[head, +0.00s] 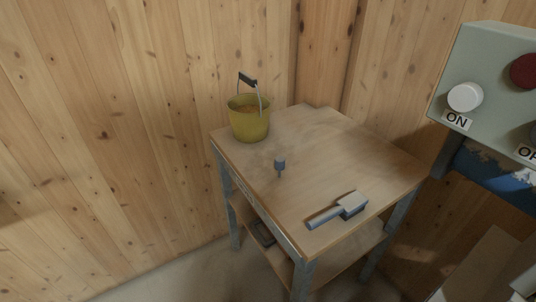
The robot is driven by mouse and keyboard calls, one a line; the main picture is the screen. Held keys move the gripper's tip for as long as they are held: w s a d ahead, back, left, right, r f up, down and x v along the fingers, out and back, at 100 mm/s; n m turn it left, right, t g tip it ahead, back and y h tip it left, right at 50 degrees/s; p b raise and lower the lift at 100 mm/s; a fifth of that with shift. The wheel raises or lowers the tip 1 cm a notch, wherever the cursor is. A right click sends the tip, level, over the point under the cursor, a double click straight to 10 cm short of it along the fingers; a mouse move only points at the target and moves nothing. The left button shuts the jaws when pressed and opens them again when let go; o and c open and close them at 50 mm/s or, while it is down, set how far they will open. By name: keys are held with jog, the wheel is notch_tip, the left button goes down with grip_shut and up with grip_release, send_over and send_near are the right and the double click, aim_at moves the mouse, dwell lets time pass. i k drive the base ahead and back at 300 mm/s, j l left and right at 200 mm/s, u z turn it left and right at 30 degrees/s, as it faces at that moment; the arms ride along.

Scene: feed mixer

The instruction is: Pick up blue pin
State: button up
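A small blue-grey pin (280,164) stands on the wooden table (330,148), left of the middle of its top. It has a wide blue-grey head and a thin stem below. I cannot tell how it is supported. My gripper does not show in the head view.
A yellow bucket (249,122) with a raised handle stands at the table's back left corner. A grey brush-like tool (338,209) lies near the front right. A control box (490,85) with a white ON button juts in at the right. Wooden walls stand behind the table.

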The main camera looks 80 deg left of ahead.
aim_at(280, 160)
jog(key=u, duration=2.35)
jog(key=z, duration=2.6)
jog(key=u, duration=2.6)
jog(key=i+j+z, duration=0.25)
jog(key=i+j, duration=0.25)
jog(key=j, duration=0.1)
